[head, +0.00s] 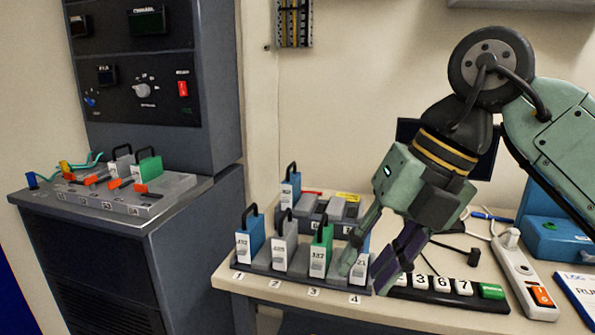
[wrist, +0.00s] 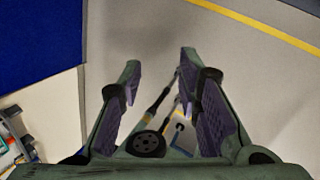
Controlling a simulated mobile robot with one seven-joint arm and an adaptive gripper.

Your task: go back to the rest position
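My gripper (head: 367,274) is in the right half of the head view, pointing down, in front of the right end of the rack of numbered blocks. In the wrist view my gripper (wrist: 160,65) has its two fingers apart, with nothing held between them. In the head view the fingers partly hide the white-labelled block (head: 361,264) at position 4. Whether they touch it cannot be told from the head view; no block shows between the fingers in the wrist view.
A blue block (head: 250,243), a grey block (head: 285,241) and a green block (head: 321,249) stand at positions 1 to 3. A power strip (head: 523,272) and a blue box (head: 556,238) lie right of the arm. A cabinet (head: 165,259) stands left. The wrist view shows open floor (wrist: 265,75).

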